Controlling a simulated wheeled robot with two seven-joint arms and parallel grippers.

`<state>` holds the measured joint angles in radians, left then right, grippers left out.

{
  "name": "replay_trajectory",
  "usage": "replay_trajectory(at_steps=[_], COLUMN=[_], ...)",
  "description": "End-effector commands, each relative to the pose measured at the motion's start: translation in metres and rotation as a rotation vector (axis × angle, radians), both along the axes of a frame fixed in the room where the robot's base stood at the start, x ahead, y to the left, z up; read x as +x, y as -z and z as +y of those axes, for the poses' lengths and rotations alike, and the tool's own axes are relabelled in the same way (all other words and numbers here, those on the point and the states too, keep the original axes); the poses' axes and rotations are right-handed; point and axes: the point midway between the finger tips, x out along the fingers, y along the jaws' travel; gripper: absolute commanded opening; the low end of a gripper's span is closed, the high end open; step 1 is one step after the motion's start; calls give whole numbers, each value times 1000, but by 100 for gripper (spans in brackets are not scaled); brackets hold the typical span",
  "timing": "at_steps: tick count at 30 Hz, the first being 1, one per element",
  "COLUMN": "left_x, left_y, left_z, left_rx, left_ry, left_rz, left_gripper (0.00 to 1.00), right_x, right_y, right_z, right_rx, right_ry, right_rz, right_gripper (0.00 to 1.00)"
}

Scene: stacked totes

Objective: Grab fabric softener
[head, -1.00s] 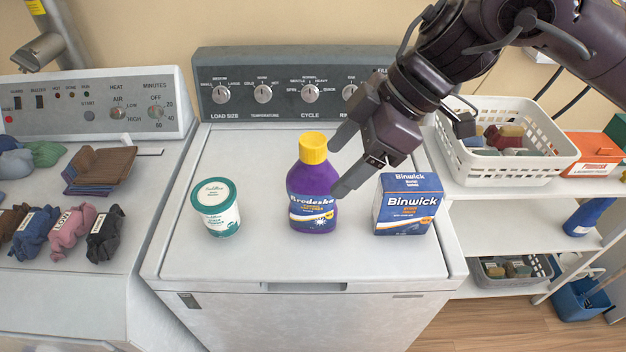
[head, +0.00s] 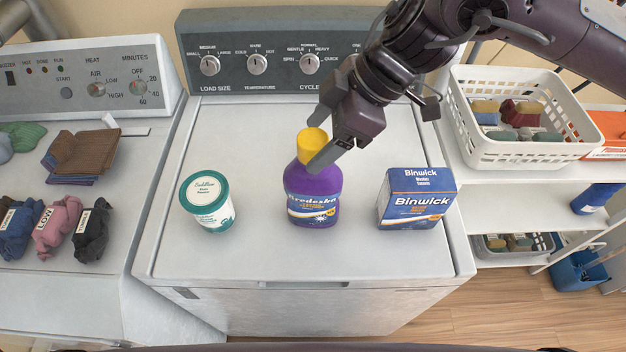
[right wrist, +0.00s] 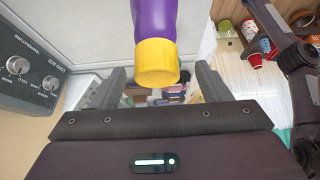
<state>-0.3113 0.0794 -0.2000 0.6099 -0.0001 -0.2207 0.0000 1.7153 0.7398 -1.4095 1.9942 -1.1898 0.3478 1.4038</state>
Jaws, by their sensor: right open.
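The fabric softener is most likely the purple bottle with a yellow cap (head: 312,190), standing upright on the white washer top between a tub and a box. In the right wrist view the bottle (right wrist: 155,25) shows with its yellow cap between the fingers. My right gripper (head: 318,138) is open, with its fingers on either side of the cap or just above it. I cannot tell whether they touch it. My left gripper is not in view.
A white and teal tub (head: 208,202) stands left of the bottle, and a blue Binwick box (head: 416,198) stands right. The washer top (head: 260,255) is clear in front. A white basket (head: 475,150) sits on the right shelf; folded cloths (head: 80,155) lie left.

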Motion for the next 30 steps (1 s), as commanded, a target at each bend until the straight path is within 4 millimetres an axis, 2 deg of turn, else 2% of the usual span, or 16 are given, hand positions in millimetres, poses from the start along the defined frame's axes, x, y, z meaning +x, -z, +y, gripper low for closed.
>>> replay_trajectory(at_steps=[1, 6, 13, 27, 29, 30], left_x=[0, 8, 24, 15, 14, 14], left_y=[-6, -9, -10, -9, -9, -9], left_z=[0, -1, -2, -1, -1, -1], left_rx=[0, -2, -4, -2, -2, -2], left_ry=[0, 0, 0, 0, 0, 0], left_rz=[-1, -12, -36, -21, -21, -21], left_gripper=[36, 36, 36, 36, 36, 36], right_x=[-1, 0, 0, 0, 0, 1], right_y=[4, 17, 19, 18, 18, 18], right_z=[4, 12, 12, 12, 12, 12], right_rx=[-1, -1, 0, 0, 0, 0], right_ry=[-2, 0, 1, 1, 1, 1], right_rz=[2, 1, -1, -2, -2, -2], right_gripper=[70, 70, 69, 7, 0, 0])
